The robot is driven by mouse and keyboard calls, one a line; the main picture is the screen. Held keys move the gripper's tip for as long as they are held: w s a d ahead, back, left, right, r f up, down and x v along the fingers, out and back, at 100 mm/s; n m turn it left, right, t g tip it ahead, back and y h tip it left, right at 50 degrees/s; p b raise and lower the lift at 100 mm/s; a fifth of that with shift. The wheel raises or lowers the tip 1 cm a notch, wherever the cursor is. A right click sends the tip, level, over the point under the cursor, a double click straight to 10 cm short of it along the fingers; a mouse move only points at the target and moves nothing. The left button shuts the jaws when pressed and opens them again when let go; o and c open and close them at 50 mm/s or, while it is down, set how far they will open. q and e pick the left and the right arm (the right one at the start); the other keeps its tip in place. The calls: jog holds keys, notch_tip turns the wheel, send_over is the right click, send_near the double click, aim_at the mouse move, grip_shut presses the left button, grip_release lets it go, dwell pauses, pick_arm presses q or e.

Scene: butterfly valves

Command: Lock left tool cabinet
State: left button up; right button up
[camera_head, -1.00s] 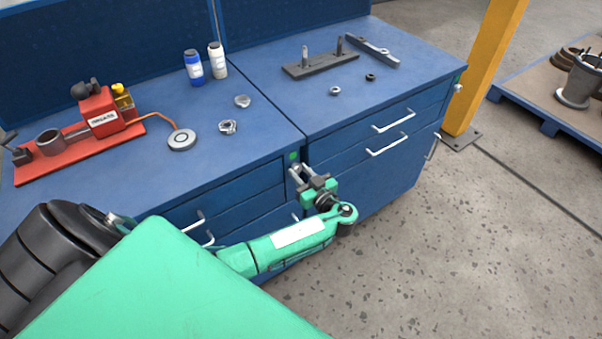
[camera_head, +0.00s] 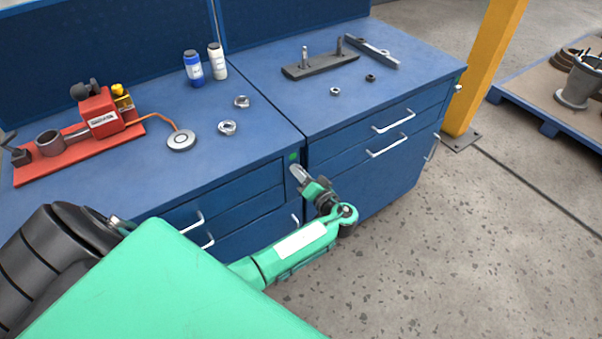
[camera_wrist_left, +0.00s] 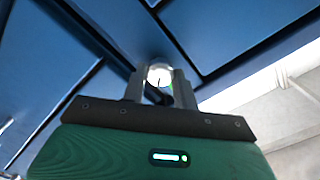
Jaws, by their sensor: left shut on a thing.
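The left tool cabinet (camera_head: 255,215) is blue, with drawers and light handles. A green mark (camera_head: 294,157) shows at the top of its right front edge. My left gripper (camera_head: 298,174) is just below this mark, at the cabinet front. In the left wrist view a round, shiny lock (camera_wrist_left: 160,74) with a dark slot sits between the two fingertips, and the gripper is shut on it. In the head view the fingers hide the lock. My right gripper is in neither view.
The right cabinet (camera_head: 370,165) stands directly beside, with handles and a side knob (camera_head: 458,88). A yellow post (camera_head: 482,70) stands at right. Floor in front is clear.

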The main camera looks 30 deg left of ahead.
pick_arm(q)
jog(key=shift+m+p, duration=1.3)
jog(key=shift+m, duration=2.7)
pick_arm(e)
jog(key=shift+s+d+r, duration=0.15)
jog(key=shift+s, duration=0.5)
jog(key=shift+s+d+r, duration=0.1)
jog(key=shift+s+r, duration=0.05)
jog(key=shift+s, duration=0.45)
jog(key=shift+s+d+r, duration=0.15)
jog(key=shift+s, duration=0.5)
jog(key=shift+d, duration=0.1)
